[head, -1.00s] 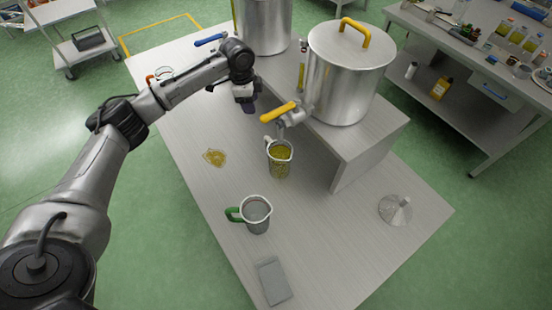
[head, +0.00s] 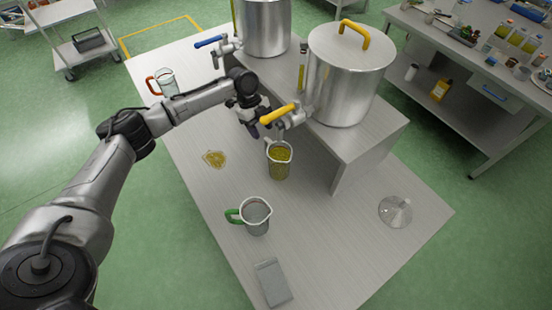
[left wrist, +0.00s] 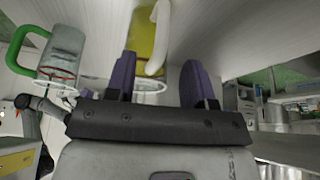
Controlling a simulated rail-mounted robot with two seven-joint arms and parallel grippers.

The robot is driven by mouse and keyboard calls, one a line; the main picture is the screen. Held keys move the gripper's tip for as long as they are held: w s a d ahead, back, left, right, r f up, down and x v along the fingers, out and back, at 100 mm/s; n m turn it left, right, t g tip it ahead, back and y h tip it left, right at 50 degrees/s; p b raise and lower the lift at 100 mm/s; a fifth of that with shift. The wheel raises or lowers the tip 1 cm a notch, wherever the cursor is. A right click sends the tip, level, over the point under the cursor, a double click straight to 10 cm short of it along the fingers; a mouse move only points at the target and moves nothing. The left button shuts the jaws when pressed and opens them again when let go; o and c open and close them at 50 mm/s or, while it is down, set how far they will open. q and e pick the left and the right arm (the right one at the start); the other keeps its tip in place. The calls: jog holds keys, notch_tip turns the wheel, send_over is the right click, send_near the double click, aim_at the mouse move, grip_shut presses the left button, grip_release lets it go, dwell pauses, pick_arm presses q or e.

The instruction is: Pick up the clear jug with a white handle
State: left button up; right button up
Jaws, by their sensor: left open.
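The clear jug with a white handle (head: 279,162) stands upright on the table, below the yellow-handled tap of the nearer tank, and holds yellow-green liquid. In the left wrist view its white handle (left wrist: 158,40) and yellowish body show beyond the fingers. My left gripper (head: 256,126) is just behind and left of this jug, above the table. Its two purple fingers are apart and nothing is between their tips (left wrist: 160,80). The gripper appears clear of the jug. My right gripper is out of view.
A green-handled jug (head: 256,216) stands nearer the front, and an orange-handled jug (head: 168,84) at the far left. Two steel tanks with taps, including the nearer tank (head: 347,75), stand on a raised shelf. An oil puddle (head: 214,159), grey slab (head: 272,282) and funnel (head: 395,211) lie on the table.

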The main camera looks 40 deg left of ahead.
aim_at(267, 143)
pick_arm(q)
jog(key=shift+x, duration=3.3)
grip_shut()
